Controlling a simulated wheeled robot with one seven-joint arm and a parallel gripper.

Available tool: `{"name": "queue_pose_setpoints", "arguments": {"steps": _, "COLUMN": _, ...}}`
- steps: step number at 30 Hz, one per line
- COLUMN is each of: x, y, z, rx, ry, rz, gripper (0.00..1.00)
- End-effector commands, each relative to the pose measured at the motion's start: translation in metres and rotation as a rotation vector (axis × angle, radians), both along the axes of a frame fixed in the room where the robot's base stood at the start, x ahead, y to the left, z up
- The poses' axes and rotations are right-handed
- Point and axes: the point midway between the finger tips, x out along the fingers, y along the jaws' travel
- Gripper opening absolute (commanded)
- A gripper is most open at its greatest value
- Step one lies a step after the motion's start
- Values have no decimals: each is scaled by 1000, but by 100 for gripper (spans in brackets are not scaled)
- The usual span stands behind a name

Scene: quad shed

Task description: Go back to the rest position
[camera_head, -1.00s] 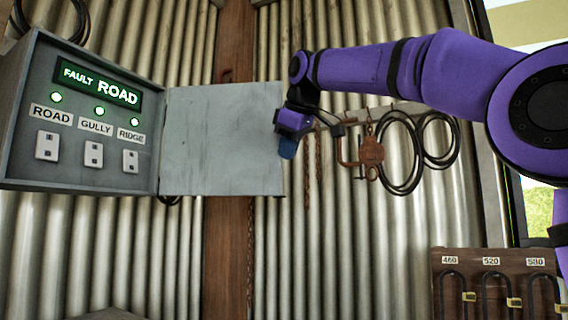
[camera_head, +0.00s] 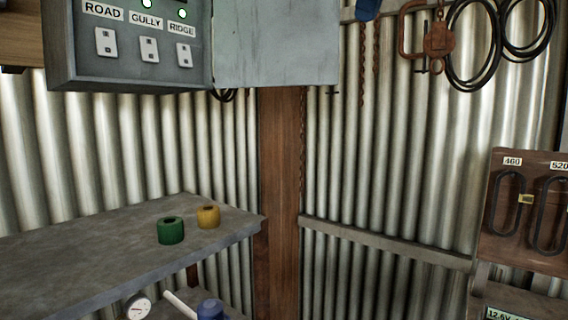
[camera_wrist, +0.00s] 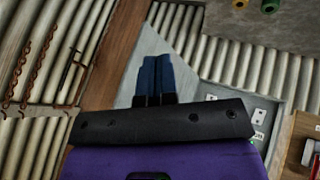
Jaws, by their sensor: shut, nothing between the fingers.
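My gripper (camera_wrist: 155,78) shows in the wrist view with its two blue fingers together and nothing between them. In the head view only a blue fingertip (camera_head: 367,9) shows at the top edge, right of the panel's open door; the arm is out of the picture. The grey control panel (camera_head: 130,72) hangs at upper left, with switches labelled ROAD, GULLY and RIDGE. Its grey door (camera_head: 275,40) stands open. In the wrist view the door (camera_wrist: 185,62) lies behind the fingers; I cannot tell how far apart they are.
A grey shelf (camera_head: 90,245) at lower left bears a green roll (camera_head: 171,231) and a yellow roll (camera_head: 208,217). Chains, a rusty clamp (camera_head: 411,35) and black coils (camera_head: 473,50) hang on the corrugated wall. A brown board (camera_head: 520,225) with labelled loops stands at right.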

Motion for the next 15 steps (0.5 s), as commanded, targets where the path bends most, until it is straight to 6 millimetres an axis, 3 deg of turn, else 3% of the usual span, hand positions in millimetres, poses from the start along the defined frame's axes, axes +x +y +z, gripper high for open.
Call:
{"name": "queue_pose_setpoints", "arguments": {"steps": 8, "x": -59, "y": -38, "z": -77, "rx": 60, "ry": 51, "rz": -218, "gripper": 0}}
{"name": "queue_pose_setpoints", "arguments": {"steps": 15, "x": -116, "y": -78, "z": -162, "rx": 142, "ry": 94, "rz": -412, "gripper": 0}}
